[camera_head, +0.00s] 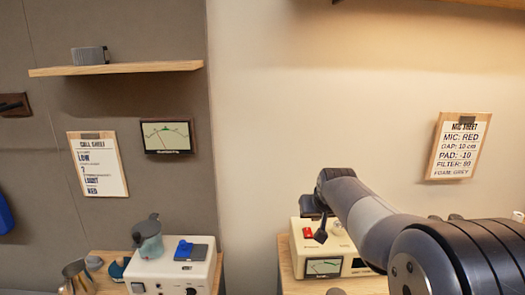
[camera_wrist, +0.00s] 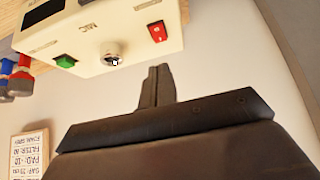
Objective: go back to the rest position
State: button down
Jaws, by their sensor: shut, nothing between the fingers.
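My gripper (camera_head: 320,236) is at the end of my arm, which reaches in from the lower right of the head view. Its dark fingers point down just in front of or over a cream amp box (camera_head: 298,264); I cannot tell whether they touch it. In the wrist view my gripper (camera_wrist: 158,72) is shut with its fingers together and nothing between them. The amp box (camera_wrist: 195,30) lies beyond the fingertips there, with a red switch (camera_wrist: 157,32), a silver knob (camera_wrist: 111,60) and a green button (camera_wrist: 66,61).
At left, a grey-green pot (camera_head: 148,238) and a blue-and-dark item (camera_head: 193,250) stand on another cream box (camera_head: 150,272). A wooden shelf (camera_head: 120,69), call sheet (camera_head: 97,165), wall meter (camera_head: 167,136) and mic sheet (camera_head: 458,146) are on the wall.

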send_over(310, 237)
jog(key=f, duration=0.4)
jog(key=shift+s+f+b, duration=0.35)
jog(key=shift+f, duration=0.05)
jog(key=shift+w+b, duration=0.35)
jog(key=shift+b, duration=0.65)
jog(key=shift+s+r, duration=0.15)
jog(key=shift+r, duration=0.3)
jog(key=shift+s+r, duration=0.3)
jog(key=shift+r, duration=0.1)
